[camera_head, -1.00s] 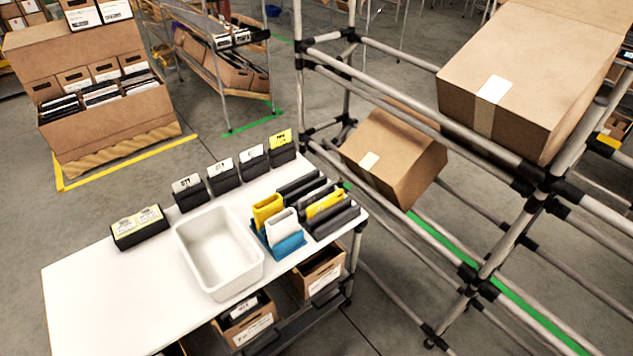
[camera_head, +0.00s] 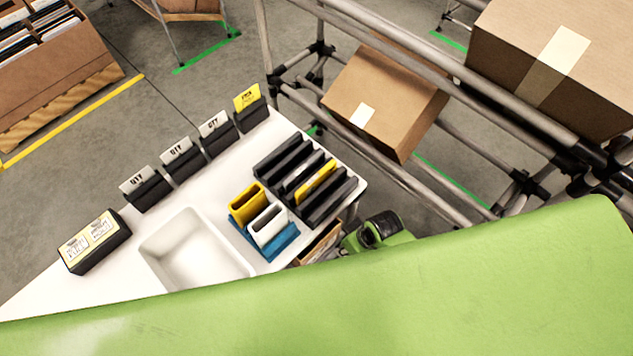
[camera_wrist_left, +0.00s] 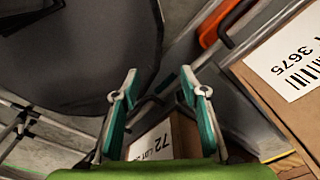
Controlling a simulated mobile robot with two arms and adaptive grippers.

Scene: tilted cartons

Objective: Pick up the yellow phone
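A thin yellow slab, which looks like the yellow phone (camera_head: 316,182), stands in a slot of the black slotted rack (camera_head: 334,208) on the white table in the head view. A wider yellow open-topped holder (camera_head: 246,204) stands left of the rack, beside a white one (camera_head: 268,226) on a blue base (camera_head: 276,248). My left gripper (camera_wrist_left: 158,76) is open and empty in the left wrist view, its teal fingers spread above cartons with labels. The phone does not show in that view. My right gripper is not identifiable in either view.
A white bin (camera_head: 193,250) stands on the white table (camera_head: 219,180), with black card holders (camera_head: 147,188) along its back edge. A pipe rack (camera_head: 395,165) with tilted cartons (camera_head: 383,103) is on the right. My green arm covers the bottom of the head view.

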